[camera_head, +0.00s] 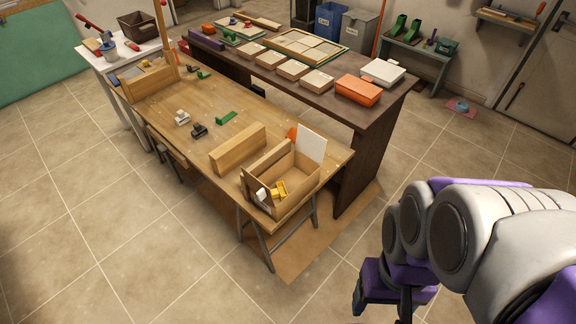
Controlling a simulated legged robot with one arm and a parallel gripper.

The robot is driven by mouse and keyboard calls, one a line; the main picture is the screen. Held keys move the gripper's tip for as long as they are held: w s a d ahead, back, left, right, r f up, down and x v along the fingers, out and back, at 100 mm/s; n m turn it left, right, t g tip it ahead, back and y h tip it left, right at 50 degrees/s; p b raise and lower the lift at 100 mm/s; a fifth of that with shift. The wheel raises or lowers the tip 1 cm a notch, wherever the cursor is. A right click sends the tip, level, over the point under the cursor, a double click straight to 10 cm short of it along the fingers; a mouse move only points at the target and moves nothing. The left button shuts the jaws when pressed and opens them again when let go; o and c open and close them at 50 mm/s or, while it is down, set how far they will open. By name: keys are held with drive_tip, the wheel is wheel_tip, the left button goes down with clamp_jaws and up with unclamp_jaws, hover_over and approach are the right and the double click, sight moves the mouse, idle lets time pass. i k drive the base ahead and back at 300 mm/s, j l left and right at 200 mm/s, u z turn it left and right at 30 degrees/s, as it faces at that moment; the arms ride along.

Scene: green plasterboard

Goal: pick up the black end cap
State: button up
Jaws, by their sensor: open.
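A small black piece (198,131), which looks like the black end cap, lies on the light wooden workbench (165,125), near its middle. A grey-white piece (182,118) lies just behind it to the left, and a green piece (226,118) lies to its right. Another small dark piece (187,68) sits farther back by a green one (203,74). My gripper (382,303) is at the lower right, open and with nothing seen in it. It is over the floor, well away from the bench and the black piece.
A wooden box (290,198) with a yellow item stands at the bench's near end, beside a wooden block (238,150). A dark table (375,115) behind holds trays and an orange box (357,90). Tiled floor is free in front and to the left.

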sight(199, 131)
drive_tip(key=i+j, duration=0.1)
drive_tip(key=j, duration=0.35)
drive_tip(key=i+j, duration=0.15)
drive_tip(key=j, duration=0.25)
drive_tip(key=i+j, duration=0.1)
drive_tip(key=j, duration=0.35)
drive_tip(key=i+j, duration=0.15)
drive_tip(key=j, duration=0.25)
drive_tip(key=i+j, duration=0.1)
drive_tip(key=j, duration=0.35)
drive_tip(key=i+j, duration=0.15)
drive_tip(key=j, duration=0.25)
drive_tip(key=i+j, duration=0.1)
drive_tip(key=j, duration=0.35)
drive_tip(key=i+j, duration=0.1)
drive_tip(key=j, duration=0.3)
drive_tip(key=i+z, duration=0.05)
